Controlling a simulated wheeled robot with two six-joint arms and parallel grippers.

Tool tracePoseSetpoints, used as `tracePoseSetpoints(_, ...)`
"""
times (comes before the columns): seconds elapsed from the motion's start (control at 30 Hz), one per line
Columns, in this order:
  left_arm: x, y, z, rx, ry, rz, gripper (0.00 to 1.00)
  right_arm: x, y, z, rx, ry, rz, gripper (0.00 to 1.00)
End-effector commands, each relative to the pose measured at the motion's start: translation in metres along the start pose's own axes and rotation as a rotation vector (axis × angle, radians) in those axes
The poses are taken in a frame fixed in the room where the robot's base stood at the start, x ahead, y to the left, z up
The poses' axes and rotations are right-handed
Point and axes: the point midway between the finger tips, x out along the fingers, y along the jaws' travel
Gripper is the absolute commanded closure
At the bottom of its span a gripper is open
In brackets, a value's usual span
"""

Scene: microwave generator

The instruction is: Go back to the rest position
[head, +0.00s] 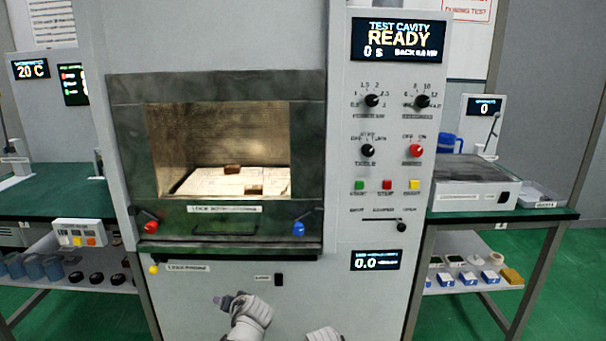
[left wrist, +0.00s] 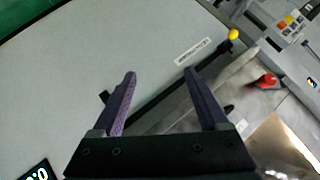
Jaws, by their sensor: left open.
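My left gripper (head: 222,300) shows low in the head view, in front of the lower panel of the microwave generator (head: 385,300). In the left wrist view its two dark fingers (left wrist: 160,74) are spread apart, with nothing held between them. The dark ledge (left wrist: 160,105) under the cavity passes behind the fingers, apparently not gripped. Of my right arm only a white piece shows at the bottom edge of the head view; its jaws are out of sight. The test cavity (head: 215,135) looks lit, with two small brown blocks (head: 232,169) on a pale plate.
A red knob (head: 151,227) and a blue knob (head: 299,229) stick out below the cavity, and a yellow knob (head: 153,269) at the ledge's left end. The display (head: 400,40) reads READY, 0 s. Green-topped benches (head: 60,192) flank the machine on both sides.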

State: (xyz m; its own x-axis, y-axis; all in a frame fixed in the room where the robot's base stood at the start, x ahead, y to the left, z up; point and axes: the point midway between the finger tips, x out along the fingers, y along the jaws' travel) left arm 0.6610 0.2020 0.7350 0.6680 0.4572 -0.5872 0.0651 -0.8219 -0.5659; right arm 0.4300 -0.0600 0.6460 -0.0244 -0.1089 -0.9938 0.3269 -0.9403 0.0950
Motion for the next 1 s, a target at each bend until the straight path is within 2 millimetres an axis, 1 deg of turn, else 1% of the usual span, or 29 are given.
tracePoseSetpoints(0.03,-0.002,0.001,0.033,-0.04,-0.102,0.05,0.23,0.0,0.0,0.0,0.0,0.0,0.0,1.0)
tracePoseSetpoints(0.1,-0.006,0.01,0.068,-0.083,-0.23,0.132,0.23,0.0,0.0,0.0,0.0,0.0,0.0,1.0)
tracePoseSetpoints(0.2,-0.019,0.025,0.105,-0.124,-0.375,0.248,0.23,0.0,0.0,0.0,0.0,0.0,0.0,1.0)
tracePoseSetpoints(0.3,-0.036,0.039,0.133,-0.153,-0.489,0.361,0.23,0.0,0.0,0.0,0.0,0.0,0.0,1.0)
tracePoseSetpoints(0.37,-0.047,0.048,0.146,-0.163,-0.547,0.428,0.23,0.0,0.0,0.0,0.0,0.0,0.0,1.0)
tracePoseSetpoints(0.5,-0.078,0.066,0.171,-0.183,-0.665,0.591,0.23,0.0,0.0,0.0,0.0,0.0,0.0,1.0)
tracePoseSetpoints(0.57,-0.093,0.061,0.158,-0.163,-0.667,0.601,0.23,-0.02,0.002,0.001,0.0,0.0,0.0,1.0)
tracePoseSetpoints(0.77,-0.128,0.054,0.134,-0.105,-0.666,0.604,0.23,-0.057,0.005,0.003,0.0,0.0,0.0,1.0)
tracePoseSetpoints(0.83,-0.143,0.051,0.125,-0.081,-0.667,0.606,0.23,-0.072,0.007,0.004,0.0,0.0,0.0,1.0)
tracePoseSetpoints(0.97,-0.177,0.044,0.104,-0.028,-0.668,0.611,0.23,-0.109,0.01,0.006,0.0,0.0,0.0,1.0)
tracePoseSetpoints(1.0,-0.19,0.041,0.096,-0.008,-0.668,0.613,0.23,-0.123,0.012,0.007,0.0,0.0,0.0,1.0)
